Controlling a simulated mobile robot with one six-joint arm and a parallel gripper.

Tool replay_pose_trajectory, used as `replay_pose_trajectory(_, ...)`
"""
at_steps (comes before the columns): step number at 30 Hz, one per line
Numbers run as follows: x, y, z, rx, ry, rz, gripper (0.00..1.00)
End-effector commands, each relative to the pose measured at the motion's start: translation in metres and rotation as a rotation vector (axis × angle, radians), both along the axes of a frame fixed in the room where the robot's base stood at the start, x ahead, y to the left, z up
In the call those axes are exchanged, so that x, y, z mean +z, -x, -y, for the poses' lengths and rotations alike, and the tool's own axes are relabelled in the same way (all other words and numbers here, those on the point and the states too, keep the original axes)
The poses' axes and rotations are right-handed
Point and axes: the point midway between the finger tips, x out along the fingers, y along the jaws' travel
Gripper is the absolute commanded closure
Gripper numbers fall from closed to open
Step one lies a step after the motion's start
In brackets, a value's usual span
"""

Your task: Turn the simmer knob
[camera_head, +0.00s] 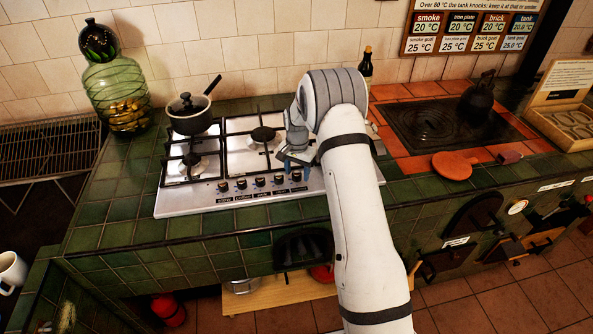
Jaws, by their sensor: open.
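A steel gas hob (170,203) is set into the green tiled counter. A row of several dark knobs (259,181) runs along its front edge, with small labels below that I cannot read, so I cannot tell which is the simmer knob. My gripper (296,167) is open above the right end of that row, pointing down at the hob's front edge. Its fingertips are close to the rightmost visible knob (297,176); I cannot tell whether they touch it. My arm covers the hob's right side.
A saucepan (188,120) stands on the left rear burner, its handle pointing back right. A large glass jar (118,95) stands left of the hob. A dark bottle (366,66) stands behind my arm. A kettle (478,97) stands right on a dark plate (420,115).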

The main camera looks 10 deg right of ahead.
Motion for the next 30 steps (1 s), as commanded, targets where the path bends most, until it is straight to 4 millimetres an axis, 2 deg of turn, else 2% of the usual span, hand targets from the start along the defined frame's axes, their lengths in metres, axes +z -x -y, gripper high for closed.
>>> replay_pose_trajectory(2,0.0001,0.0001,-0.0002,0.0,0.0,0.0,0.52)
replay_pose_trajectory(17,0.0005,0.0,-0.0008,0.001,0.0,0.0,0.93)
replay_pose_trajectory(25,-0.0005,-0.0002,-0.0012,0.031,0.0,0.0,0.93)
replay_pose_trajectory(30,-0.0016,-0.0004,-0.0015,0.108,0.0,0.001,0.93)
